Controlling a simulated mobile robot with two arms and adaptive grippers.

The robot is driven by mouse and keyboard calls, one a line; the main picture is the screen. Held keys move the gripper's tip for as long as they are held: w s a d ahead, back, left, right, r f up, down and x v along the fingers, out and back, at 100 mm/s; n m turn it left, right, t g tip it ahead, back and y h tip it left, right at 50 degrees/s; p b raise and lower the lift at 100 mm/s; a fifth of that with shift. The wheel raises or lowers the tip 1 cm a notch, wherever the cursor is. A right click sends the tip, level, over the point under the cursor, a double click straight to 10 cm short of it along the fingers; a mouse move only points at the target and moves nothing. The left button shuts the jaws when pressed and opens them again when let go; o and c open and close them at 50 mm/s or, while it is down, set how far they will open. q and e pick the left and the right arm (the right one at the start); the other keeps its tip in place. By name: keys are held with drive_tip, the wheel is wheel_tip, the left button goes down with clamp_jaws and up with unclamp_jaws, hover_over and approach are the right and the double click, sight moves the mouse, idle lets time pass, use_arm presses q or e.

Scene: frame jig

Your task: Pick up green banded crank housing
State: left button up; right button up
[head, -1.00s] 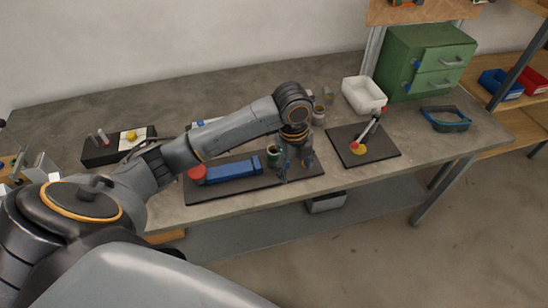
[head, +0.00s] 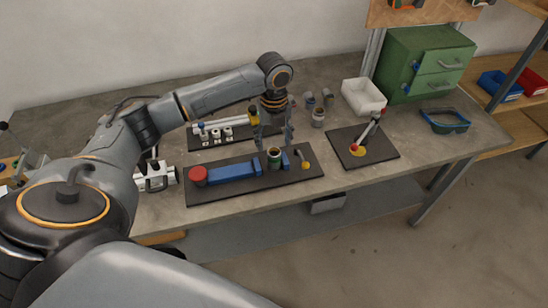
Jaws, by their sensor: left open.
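The green banded crank housing (head: 274,158) is a small, open-topped cup with a dark green band. It stands upright on the dark jig board (head: 225,190), between the blue blocks (head: 232,172). My left gripper (head: 273,146) points down over the housing. Its fingers are spread, with one tip near each side of the cup's top. I cannot tell whether they touch it. My right gripper is not in view.
A red round piece (head: 198,174) sits at the board's left end. Several grey cups (head: 318,117) stand behind to the right, near a white bin (head: 363,97). A second dark board (head: 377,155) holds a lever. A green cabinet (head: 425,60) stands at the back right.

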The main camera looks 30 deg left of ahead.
sight(274, 152)
use_arm(q)
wheel_tip(274, 152, down, 4)
drive_tip(key=shift+s+d+f+p, duration=0.1)
drive_tip(key=shift+s+f+p, duration=0.05)
drive_tip(key=shift+p, duration=0.6)
drive_tip(key=shift+f, duration=0.55)
drive_tip(key=c, duration=1.3)
